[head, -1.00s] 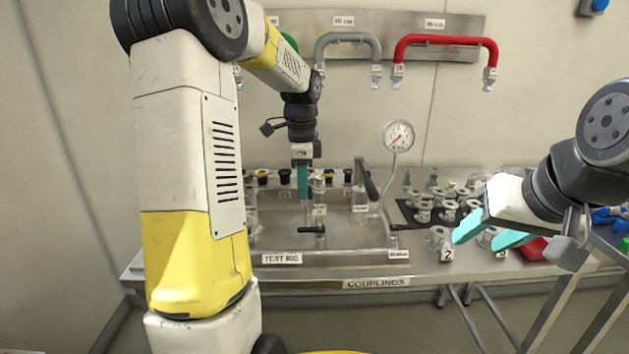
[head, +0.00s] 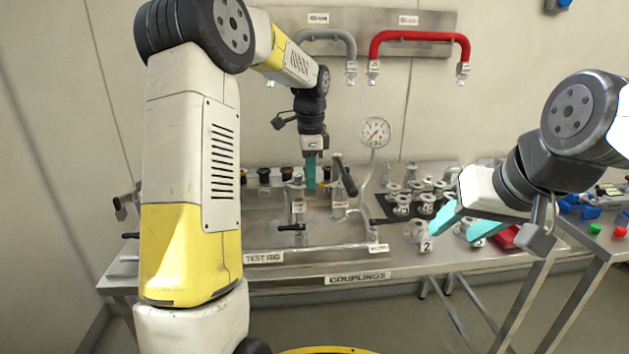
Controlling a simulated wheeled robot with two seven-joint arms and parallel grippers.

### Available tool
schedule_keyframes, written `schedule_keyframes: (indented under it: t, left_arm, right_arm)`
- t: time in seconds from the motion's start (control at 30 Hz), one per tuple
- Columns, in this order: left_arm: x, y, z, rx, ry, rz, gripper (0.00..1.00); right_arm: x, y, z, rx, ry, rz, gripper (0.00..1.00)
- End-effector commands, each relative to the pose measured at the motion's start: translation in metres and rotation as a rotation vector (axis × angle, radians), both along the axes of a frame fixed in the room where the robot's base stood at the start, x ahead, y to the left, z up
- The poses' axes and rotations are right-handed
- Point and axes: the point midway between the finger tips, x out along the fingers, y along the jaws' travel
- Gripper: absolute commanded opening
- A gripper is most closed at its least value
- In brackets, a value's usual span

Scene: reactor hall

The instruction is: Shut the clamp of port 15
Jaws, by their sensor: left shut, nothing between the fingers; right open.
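The test rig (head: 335,247) lies on the left part of the steel bench, with a row of dark and amber fittings (head: 264,175) along its back. Upright metal ports stand in it, one (head: 298,208) with a small label and a black lever (head: 291,227) low in front. The labels are too small to read, so I cannot tell which is port 15 or how its clamp stands. My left gripper (head: 310,172) points down over the rig, teal fingers shut and empty, left of a dark tilted handle (head: 344,176). My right gripper (head: 457,222) is open and empty above the couplings.
A pressure gauge (head: 375,132) rises on a thin pipe behind the rig. Several metal couplings (head: 402,204) stand on a dark mat to its right. Grey (head: 327,36) and red (head: 419,37) hoses hang on the wall. Blue bins (head: 577,205) stand on another table at right.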

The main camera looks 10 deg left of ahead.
Motion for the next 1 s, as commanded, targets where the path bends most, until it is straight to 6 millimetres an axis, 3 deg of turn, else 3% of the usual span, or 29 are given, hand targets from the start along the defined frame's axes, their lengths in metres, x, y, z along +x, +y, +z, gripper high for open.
schedule_keyframes:
  t: [0.2,0.67,1.0]
  left_arm:
    - [0.019,-0.004,0.0,-0.001,-0.001,0.001,0.0]
    - [0.006,-0.002,0.002,0.0,-0.002,0.001,0.0]
    - [0.006,-0.003,0.039,-0.001,-0.003,0.0,0.0]
  right_arm:
    - [0.0,0.0,0.0,0.0,0.0,0.0,0.48]
    - [0.0,0.0,0.0,0.0,0.0,0.0,0.48]
    - [0.0,0.0,0.0,0.0,0.0,0.0,0.48]
